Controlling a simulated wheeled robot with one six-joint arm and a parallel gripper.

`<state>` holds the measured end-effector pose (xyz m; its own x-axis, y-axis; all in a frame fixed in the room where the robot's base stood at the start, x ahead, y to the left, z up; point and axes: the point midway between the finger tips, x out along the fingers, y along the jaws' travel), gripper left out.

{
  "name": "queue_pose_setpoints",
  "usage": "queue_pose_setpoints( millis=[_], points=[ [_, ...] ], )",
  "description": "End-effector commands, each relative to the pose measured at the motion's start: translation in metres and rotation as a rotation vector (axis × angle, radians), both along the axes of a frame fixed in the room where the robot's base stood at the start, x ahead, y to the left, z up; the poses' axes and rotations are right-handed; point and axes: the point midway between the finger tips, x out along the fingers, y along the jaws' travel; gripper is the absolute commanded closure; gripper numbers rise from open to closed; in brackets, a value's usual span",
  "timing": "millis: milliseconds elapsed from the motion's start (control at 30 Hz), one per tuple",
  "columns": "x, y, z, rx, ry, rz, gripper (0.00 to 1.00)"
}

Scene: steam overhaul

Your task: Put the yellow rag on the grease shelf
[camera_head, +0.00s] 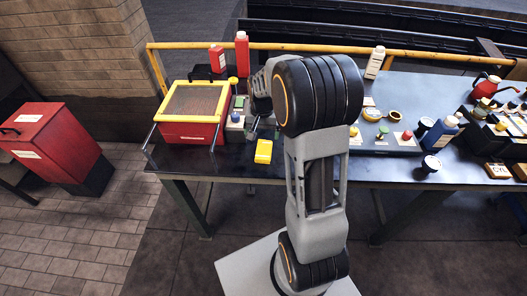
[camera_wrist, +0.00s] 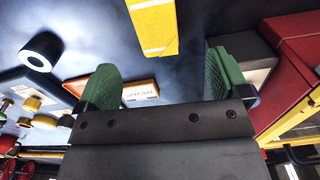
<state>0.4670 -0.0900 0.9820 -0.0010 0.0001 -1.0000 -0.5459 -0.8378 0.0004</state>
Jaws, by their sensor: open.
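A flat yellow piece (camera_head: 263,151) with a pale stripe, apparently the yellow rag, lies on the dark bench top near its front edge, right of the red box. It also shows at the top of the wrist view (camera_wrist: 153,27), beyond my fingertips and apart from them. My gripper (camera_wrist: 163,72) is open, its two green-padded fingers spread with nothing held between them. In the head view my arm hides most of the gripper. I cannot tell which surface is the grease shelf.
A red box with a yellow-framed lid (camera_head: 194,112) stands on the bench at left. Several bottles, cans and small parts crowd the right side, including a blue bottle (camera_head: 437,134). A yellow rail (camera_head: 430,54) runs behind. A red bin (camera_head: 48,140) stands on the floor at left.

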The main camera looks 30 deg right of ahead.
Motion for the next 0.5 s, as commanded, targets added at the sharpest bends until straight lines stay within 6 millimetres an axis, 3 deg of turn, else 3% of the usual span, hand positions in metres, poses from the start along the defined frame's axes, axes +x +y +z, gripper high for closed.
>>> queue_pose_setpoints(
  millis=[200, 500],
  points=[
    [-0.001, 0.000, -0.032, 0.000, 0.002, 0.002, 0.06],
    [-0.002, -0.001, -0.050, 0.001, 0.003, 0.002, 0.06]
  ],
)
